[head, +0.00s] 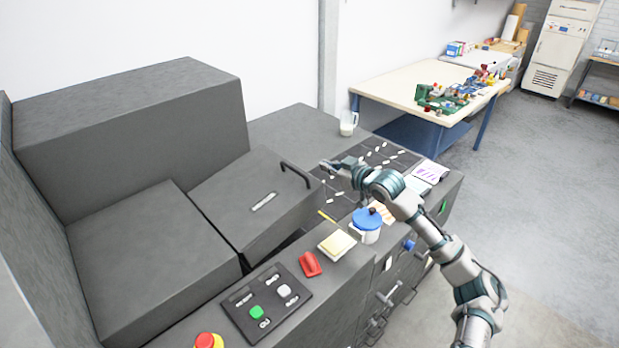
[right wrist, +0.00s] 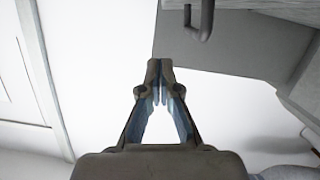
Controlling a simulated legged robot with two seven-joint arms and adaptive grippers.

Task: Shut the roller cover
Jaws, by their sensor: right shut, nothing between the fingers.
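The roller cover (head: 235,209) is a dark grey box-like lid on the machine, with a pale label on top and a dark bar handle (head: 297,171) at its right edge. The cover sits tilted, with a dark gap under its lower right edge. My right gripper (head: 324,165) is just right of the handle and appears apart from it. In the right wrist view the right gripper (right wrist: 160,82) is shut and empty, and the handle (right wrist: 205,22) shows above its tips. My left gripper is not in view.
On the machine's front ledge are a control panel (head: 240,304), a red object (head: 310,264), a yellow pad (head: 337,244) and a blue-lidded pot (head: 366,227). A clear jug (head: 348,124) stands behind. A workbench (head: 395,82) with clutter is farther back. The floor at right is clear.

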